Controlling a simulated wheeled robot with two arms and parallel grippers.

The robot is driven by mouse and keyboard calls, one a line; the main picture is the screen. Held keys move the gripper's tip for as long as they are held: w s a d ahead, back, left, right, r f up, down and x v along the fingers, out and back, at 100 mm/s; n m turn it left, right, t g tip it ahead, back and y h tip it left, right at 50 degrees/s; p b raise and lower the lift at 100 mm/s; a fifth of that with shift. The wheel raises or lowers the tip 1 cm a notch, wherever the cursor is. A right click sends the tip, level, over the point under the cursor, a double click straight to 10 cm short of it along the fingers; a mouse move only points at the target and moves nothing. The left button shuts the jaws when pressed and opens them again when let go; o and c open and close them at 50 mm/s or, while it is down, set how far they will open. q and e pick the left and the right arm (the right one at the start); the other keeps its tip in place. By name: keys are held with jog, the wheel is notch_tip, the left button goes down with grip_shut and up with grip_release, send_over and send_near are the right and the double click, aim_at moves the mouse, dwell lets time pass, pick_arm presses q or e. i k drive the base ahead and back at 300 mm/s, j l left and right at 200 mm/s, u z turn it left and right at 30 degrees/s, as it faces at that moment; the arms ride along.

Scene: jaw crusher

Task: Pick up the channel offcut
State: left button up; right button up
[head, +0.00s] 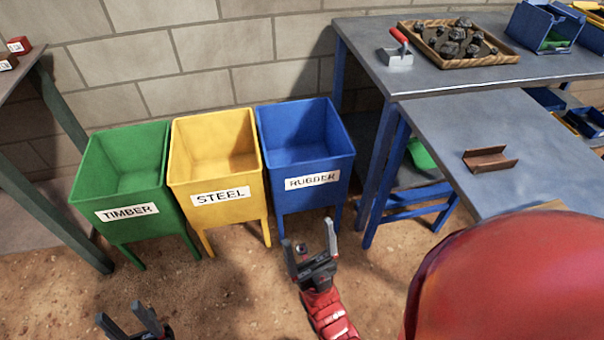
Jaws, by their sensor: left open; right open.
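The channel offcut (488,159) is a short, rusty brown U-shaped piece. It lies on the lower grey table at the right, its open side facing up. My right gripper (309,236) is open and empty, in front of the blue bin and well to the left of the offcut. My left gripper (122,315) is open and empty at the bottom left edge, partly cut off by the frame. Neither gripper touches anything.
Green TIMBER (90,188), yellow STEEL (181,160) and blue RUBBER (270,155) bins stand by the wall. The grey table (535,150) is mostly bare. A higher bench (420,80) holds a wooden tray of rocks (455,60) and a scoop (396,54). A red part of my body hides the lower right.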

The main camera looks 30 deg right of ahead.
aim_at(482, 160)
jog(key=j+z, duration=0.1)
jog(key=z, duration=0.4)
jog(key=k+z, duration=0.1)
jog(key=z, duration=0.4)
jog(key=k+j+z, duration=0.1)
jog(key=z, duration=0.35)
jog(key=k+z, duration=0.1)
jog(key=z, duration=0.4)
jog(key=u, duration=1.65)
jog(key=z, duration=1.6)
